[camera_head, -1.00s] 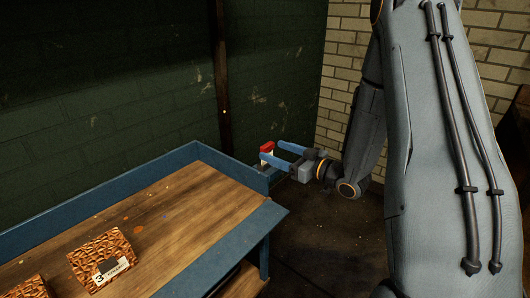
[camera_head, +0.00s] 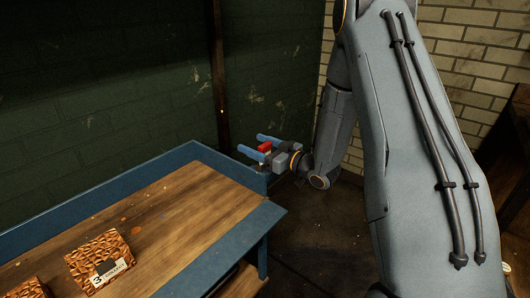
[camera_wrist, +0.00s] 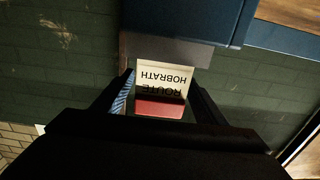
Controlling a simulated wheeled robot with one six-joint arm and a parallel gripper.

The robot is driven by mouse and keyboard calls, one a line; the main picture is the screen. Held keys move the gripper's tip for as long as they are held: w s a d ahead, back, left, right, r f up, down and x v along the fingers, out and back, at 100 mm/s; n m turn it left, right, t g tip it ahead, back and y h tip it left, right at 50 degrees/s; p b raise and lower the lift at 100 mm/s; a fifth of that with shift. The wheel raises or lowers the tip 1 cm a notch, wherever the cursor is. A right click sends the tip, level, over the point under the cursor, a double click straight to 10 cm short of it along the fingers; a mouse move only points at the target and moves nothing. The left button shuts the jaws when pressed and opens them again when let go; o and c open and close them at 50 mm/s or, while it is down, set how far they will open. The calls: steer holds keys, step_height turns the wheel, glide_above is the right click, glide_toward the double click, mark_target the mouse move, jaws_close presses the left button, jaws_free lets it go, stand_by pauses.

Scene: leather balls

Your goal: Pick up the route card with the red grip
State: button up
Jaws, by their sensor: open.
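The route card (camera_wrist: 165,74) is a cream card with dark upside-down lettering reading "ROUTE" and "HOBRATH" in the wrist view. Its red grip (camera_wrist: 160,107) is at the end nearer my wrist. The red grip also shows in the camera_head view (camera_head: 264,147), beyond the table's far corner. My gripper (camera_head: 251,144) is open, with its blue fingers reaching past the red grip on both sides. In the wrist view, the dark fingers of my gripper (camera_wrist: 160,82) flank the card, with the red grip between them. Whether either finger touches it, I cannot tell.
A wooden table (camera_head: 165,215) with a raised blue rim (camera_head: 110,190) lies left of my gripper. A patterned brown box (camera_head: 98,262) labelled 3 stands on it, with part of another at the lower left. A dark green brick wall (camera_head: 100,80) is behind.

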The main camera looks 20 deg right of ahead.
steer(key=c, duration=1.1)
steer(key=shift+o, duration=0.2)
steer(key=shift+r, duration=0.15)
step_height(320, 180, up, 9)
steer(key=shift+r, duration=0.15)
